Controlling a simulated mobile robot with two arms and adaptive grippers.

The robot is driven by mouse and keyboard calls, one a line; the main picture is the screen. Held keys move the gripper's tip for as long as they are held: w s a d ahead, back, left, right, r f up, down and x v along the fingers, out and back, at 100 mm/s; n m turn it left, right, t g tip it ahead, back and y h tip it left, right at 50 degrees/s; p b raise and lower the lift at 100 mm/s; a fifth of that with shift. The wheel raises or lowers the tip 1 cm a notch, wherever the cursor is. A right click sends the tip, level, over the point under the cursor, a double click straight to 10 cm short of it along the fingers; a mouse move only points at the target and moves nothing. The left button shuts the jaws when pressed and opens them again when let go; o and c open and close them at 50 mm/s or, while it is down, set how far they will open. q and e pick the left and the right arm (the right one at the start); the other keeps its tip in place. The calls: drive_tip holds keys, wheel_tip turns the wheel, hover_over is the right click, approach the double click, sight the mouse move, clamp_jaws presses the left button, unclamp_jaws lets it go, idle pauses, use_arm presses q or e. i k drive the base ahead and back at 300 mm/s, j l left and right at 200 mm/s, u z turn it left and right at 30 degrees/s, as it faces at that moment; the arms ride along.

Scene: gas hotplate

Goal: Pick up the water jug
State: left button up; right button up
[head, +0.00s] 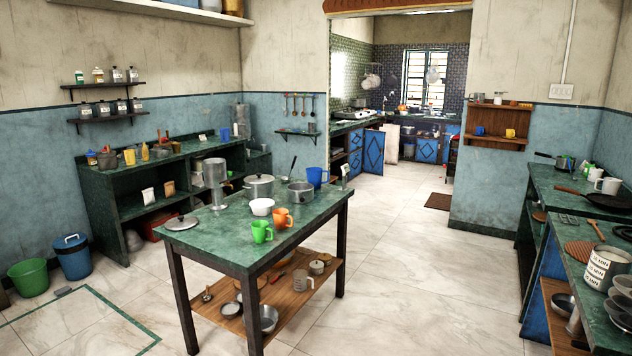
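A blue jug (316,178) stands upright at the far right end of the green-topped table in the middle of the room. Neither of my grippers is in view, and nothing shows touching either jug.
The green table (200,246) also bears pots, an orange mug (283,218), a green mug (262,231) and a lid (181,223). A crowded counter (569,206) runs along the right. The tiled floor (415,285) between is clear. A green bucket (30,279) stands left.

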sight(314, 174)
drive_tip(key=i+l+z, duration=0.35)
drive_tip(key=i, duration=0.5)
drive_tip(key=i+z, duration=0.3)
drive_tip(key=i, duration=0.55)
drive_tip(key=i+u, duration=0.1)
drive_tip(key=i, duration=0.45)
drive_tip(key=i+l, duration=0.1)
drive_tip(key=i, duration=0.45)
drive_tip(key=i+u, duration=0.15)
drive_tip(key=i, duration=0.4)
drive_tip(key=i+l+u, duration=0.1)
drive_tip(key=i, duration=0.4)
drive_tip(key=l, duration=0.1)
